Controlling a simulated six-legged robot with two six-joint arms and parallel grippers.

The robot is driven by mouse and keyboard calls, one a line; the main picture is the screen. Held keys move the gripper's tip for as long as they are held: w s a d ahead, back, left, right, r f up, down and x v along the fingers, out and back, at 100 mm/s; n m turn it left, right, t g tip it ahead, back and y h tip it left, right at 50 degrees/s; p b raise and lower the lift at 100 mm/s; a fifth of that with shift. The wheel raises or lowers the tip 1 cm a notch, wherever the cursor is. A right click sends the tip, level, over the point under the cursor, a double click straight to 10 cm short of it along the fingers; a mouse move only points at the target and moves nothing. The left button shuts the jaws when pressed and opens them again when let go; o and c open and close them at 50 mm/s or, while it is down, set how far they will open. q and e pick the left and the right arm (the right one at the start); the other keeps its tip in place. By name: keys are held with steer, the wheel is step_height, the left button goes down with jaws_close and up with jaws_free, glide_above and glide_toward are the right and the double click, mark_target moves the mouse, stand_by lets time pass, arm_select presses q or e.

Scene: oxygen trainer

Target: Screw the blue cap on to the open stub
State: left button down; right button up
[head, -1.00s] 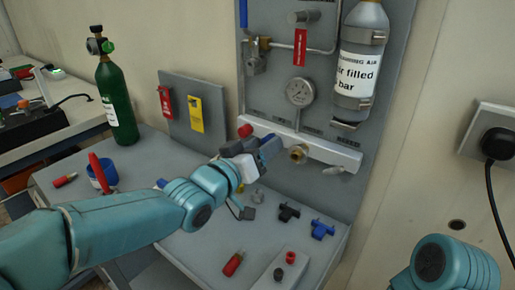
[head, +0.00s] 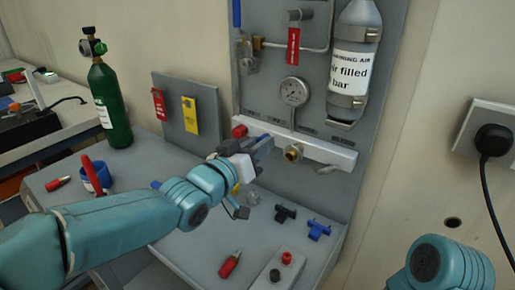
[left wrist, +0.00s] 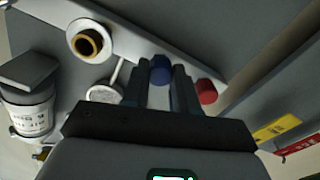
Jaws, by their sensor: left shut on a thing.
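The blue cap (left wrist: 160,70) sits between the fingertips of my left gripper (left wrist: 161,82) in the left wrist view; the gripper is shut on it. In the head view my left gripper (head: 262,146) is at the white manifold bar, between a red cap and the brass open stub (head: 293,153); its fingers largely hide the blue cap there. The open stub (left wrist: 88,42) shows bare in the left wrist view, to the left of the blue cap and apart from it. I cannot tell whether the blue cap touches the bar. My right gripper is out of view.
The red cap (head: 239,131) is on the white bar (head: 325,152), close beside my left fingers. A gauge (head: 293,92) and an air cylinder (head: 356,60) are above. Black (head: 285,212) and blue (head: 318,230) fittings lie on the grey bench below. A green cylinder (head: 110,105) stands left.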

arm_select(q)
steer(key=m+b, duration=0.1)
steer(key=m, duration=0.1)
steer(key=shift+m, duration=0.3)
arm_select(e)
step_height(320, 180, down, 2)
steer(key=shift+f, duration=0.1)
arm_select(q)
steer(key=m+b, duration=0.2)
steer(key=m, duration=0.1)
steer(key=shift+b, duration=0.4)
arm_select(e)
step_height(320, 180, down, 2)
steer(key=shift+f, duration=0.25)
arm_select(q)
steer(key=shift+m, duration=0.3)
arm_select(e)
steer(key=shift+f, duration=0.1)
